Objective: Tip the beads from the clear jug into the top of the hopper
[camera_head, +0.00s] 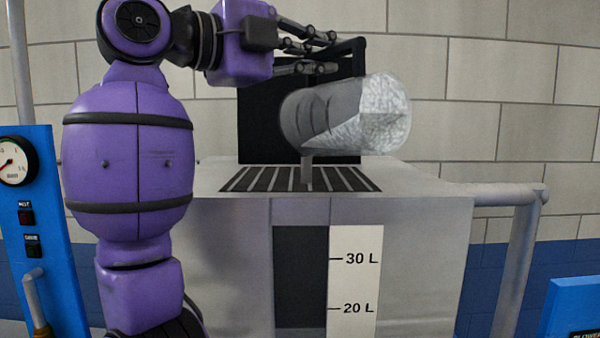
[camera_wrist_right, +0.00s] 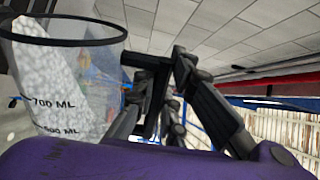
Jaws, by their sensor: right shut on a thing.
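The clear jug (camera_head: 345,115) lies tilted nearly on its side above the hopper (camera_head: 420,220) in the head view. White beads (camera_head: 385,112) show toward its right end; the left part looks grey. In the right wrist view the jug (camera_wrist_right: 88,75) shows its dark rim, with beads sloping past the 700 ML mark. My right gripper (camera_head: 308,48) is shut on the jug's dark handle (camera_head: 355,62). The hopper's slotted top (camera_head: 345,180) lies below the jug. A narrow grey upright shape (camera_head: 306,170) shows beneath the jug; I cannot tell what it is. My left gripper is not in view.
The hopper front has a dark window (camera_head: 300,275) and a level strip (camera_head: 353,285) marked 30 L and 20 L. A dark panel (camera_head: 262,135) stands behind the top. A blue gauge panel (camera_head: 38,230) is at left; a grey rail (camera_head: 500,192) is at right.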

